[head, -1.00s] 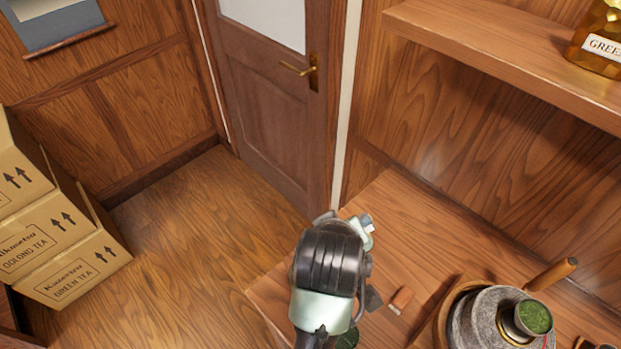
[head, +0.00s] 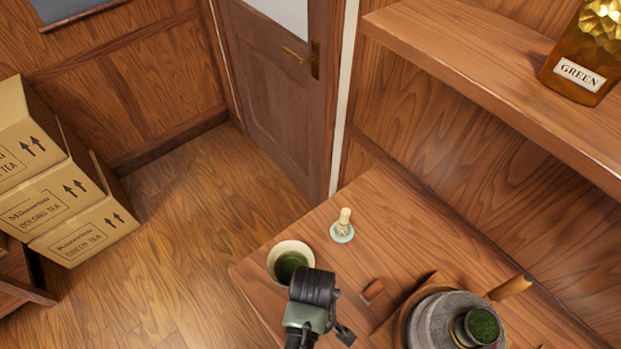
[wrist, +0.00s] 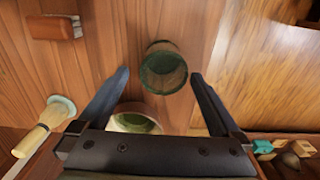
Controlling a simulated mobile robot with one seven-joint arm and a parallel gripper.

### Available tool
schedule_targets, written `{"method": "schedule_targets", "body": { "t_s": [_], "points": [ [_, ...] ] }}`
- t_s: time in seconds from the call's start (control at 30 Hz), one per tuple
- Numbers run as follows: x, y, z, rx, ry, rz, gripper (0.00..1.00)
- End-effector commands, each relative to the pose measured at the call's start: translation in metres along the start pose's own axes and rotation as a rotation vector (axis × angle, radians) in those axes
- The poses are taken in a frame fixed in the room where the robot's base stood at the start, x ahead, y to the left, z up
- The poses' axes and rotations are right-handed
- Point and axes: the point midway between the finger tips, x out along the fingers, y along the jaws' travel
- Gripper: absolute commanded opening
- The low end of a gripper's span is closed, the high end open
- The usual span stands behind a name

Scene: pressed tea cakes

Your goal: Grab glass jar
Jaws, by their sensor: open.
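A dark green, see-through glass jar (wrist: 163,68) stands on the wooden table in the wrist view, its open mouth facing the camera. My gripper (wrist: 160,76) is open, with one finger on each side of the jar in the picture; I see no clear contact. In the head view my arm's end hides this jar. Another glass jar, amber and labelled GREEN (head: 582,70), stands on the wall shelf at the upper right, well away from my gripper.
A small brown block (head: 372,291) and a stone mill (head: 440,318) are to the right. Tea boxes (head: 75,205) are stacked at the left.

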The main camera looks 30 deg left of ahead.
Motion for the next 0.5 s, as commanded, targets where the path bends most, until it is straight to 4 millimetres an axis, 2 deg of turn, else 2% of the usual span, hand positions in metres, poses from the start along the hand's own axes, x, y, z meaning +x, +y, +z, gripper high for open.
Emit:
{"method": "schedule_targets", "body": {
  "t_s": [0.3,0.5],
  "points": [
    [0.038,-0.005,0.002,0.0,-0.001,-0.001,1.0],
    [0.044,-0.005,0.002,0.0,0.0,0.0,1.0]
  ]
}}
